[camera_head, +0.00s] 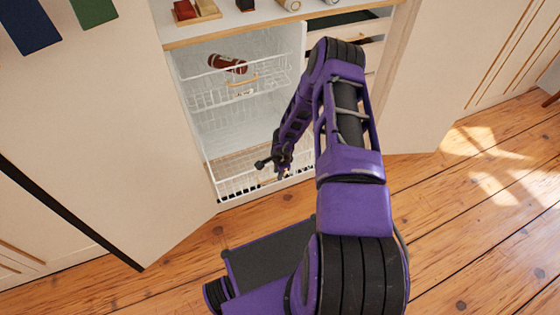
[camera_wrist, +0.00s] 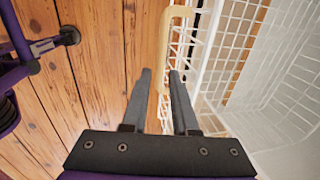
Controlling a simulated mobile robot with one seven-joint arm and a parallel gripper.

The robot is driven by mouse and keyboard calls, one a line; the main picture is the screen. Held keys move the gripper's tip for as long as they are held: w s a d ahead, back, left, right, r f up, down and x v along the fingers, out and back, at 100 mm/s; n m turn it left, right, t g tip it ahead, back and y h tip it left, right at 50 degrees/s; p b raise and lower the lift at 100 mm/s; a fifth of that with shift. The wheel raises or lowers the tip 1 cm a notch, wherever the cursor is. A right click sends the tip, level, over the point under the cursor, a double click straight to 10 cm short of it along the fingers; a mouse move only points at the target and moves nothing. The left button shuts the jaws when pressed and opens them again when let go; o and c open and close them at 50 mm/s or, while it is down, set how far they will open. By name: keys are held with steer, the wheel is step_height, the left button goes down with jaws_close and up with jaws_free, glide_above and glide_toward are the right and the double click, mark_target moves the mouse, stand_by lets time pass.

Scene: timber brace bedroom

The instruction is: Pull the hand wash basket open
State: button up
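Two white wire baskets sit in an open cabinet. The upper basket (camera_head: 215,97) has a pale wooden handle (camera_head: 243,80) and holds a red-brown rolled item. The lower basket (camera_head: 232,187) is near the cabinet floor, partly hidden by my arm. No readable label shows which is the hand wash basket. My gripper (camera_head: 277,165) is at the lower basket's front. In the wrist view my gripper (camera_wrist: 160,73) is open and empty. A pale wooden handle (camera_wrist: 166,45) on a white wire basket (camera_wrist: 226,45) lies just beyond the fingertips; contact cannot be told.
A shelf (camera_head: 230,28) above the baskets carries small boxes and rolls. Open cabinet doors stand left (camera_head: 110,150) and right (camera_head: 425,75). Drawers (camera_head: 372,50) are to the right of the baskets, partly behind my arm. The wooden floor (camera_head: 460,215) in front is clear at right.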

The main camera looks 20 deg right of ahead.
steer(key=s+r+p, duration=0.3)
steer(key=r, duration=1.2)
steer(key=shift+r, duration=0.4)
